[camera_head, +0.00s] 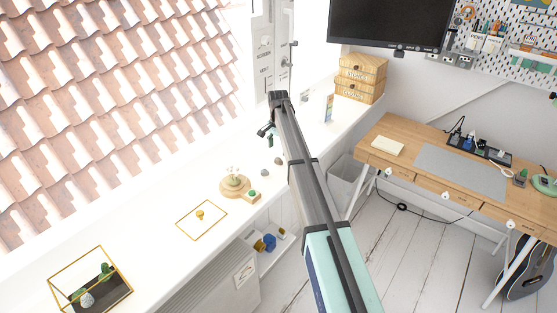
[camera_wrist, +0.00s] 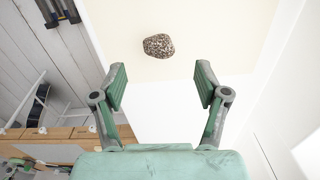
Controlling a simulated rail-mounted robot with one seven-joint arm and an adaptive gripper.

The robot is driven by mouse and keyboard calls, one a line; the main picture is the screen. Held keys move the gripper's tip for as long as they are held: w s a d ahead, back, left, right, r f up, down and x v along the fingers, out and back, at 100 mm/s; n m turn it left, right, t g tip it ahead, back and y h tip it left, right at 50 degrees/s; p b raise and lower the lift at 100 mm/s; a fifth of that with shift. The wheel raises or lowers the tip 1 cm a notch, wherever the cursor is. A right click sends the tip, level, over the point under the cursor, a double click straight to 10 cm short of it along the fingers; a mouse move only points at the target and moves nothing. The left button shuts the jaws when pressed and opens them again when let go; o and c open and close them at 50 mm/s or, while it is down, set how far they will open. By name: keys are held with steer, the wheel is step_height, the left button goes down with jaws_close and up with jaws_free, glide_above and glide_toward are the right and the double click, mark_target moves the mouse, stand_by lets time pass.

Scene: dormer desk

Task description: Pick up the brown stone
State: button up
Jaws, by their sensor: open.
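A brown speckled stone (camera_wrist: 158,46) lies on a pale surface in the upper middle of the wrist view. My gripper (camera_wrist: 161,75) is open, with its two green-padded fingers spread left and right. The stone appears beyond the fingertips, roughly centred between them and apart from both. Nothing is between the fingers. In the head view my gripper (camera_head: 266,131) hangs over the white ledge by the window. I cannot make out the brown stone for sure in the head view.
Small greyish stones (camera_head: 278,160) lie on the white ledge (camera_head: 160,262) below my arm. A round wooden stand (camera_head: 234,188), a gold-framed tray (camera_head: 190,231) and a glass case (camera_head: 91,282) stand towards the left front. Wooden drawers (camera_head: 360,78) stand at the back. A desk (camera_head: 400,165) is at right.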

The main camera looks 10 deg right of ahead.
mark_target(278, 158)
steer(key=shift+d+f+p, duration=0.1)
steer(key=shift+f+p, duration=1.3)
steer(key=shift+f, duration=1.75)
steer(key=c, duration=1.3)
